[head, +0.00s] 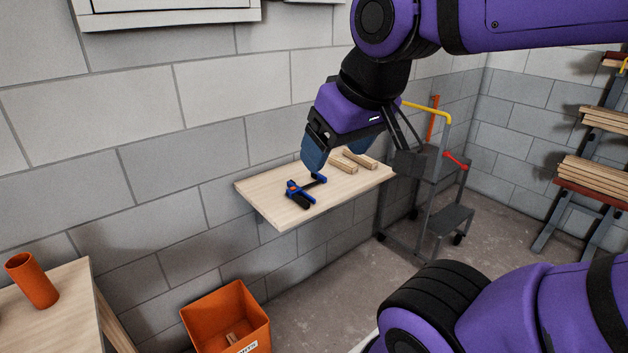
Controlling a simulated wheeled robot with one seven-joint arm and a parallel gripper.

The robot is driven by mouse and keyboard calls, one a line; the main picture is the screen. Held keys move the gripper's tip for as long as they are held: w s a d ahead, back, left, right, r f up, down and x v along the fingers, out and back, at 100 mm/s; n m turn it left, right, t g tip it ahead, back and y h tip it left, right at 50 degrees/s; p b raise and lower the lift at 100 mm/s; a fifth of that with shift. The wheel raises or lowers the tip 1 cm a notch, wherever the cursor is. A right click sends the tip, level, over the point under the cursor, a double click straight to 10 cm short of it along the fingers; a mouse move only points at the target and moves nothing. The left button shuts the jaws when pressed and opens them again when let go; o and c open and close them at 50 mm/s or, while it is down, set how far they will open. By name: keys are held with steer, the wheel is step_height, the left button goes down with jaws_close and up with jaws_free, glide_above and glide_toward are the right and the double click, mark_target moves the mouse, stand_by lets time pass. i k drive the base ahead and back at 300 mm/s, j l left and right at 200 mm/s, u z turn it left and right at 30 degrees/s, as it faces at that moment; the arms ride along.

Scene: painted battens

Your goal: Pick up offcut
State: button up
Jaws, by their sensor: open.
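Two short pale wooden offcuts lie side by side on a wall-mounted wooden shelf (275,205): a nearer left offcut (342,164) and a farther right offcut (360,159). I cannot tell which one the task means. My gripper (317,158) is open and points down over the shelf, just left of the offcuts in the picture. Its blue fingers partly overlap the view of the shelf's back edge. I see nothing held between them, though the gap is mostly hidden.
A blue and black clamp (298,194) lies on the shelf below my gripper. An orange bin (212,318) with a wood piece in it stands on the floor. An orange cylinder (32,281) is on the left table.

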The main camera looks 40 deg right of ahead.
mark_target(339, 162)
steer(key=i+l+u, duration=0.15)
steer(key=l+u, duration=0.2)
steer(key=l, duration=0.75)
steer(key=l+u, duration=0.35)
steer(key=l, duration=0.8)
steer(key=l+u, duration=0.35)
steer(key=l, duration=0.8)
steer(key=k, duration=0.05)
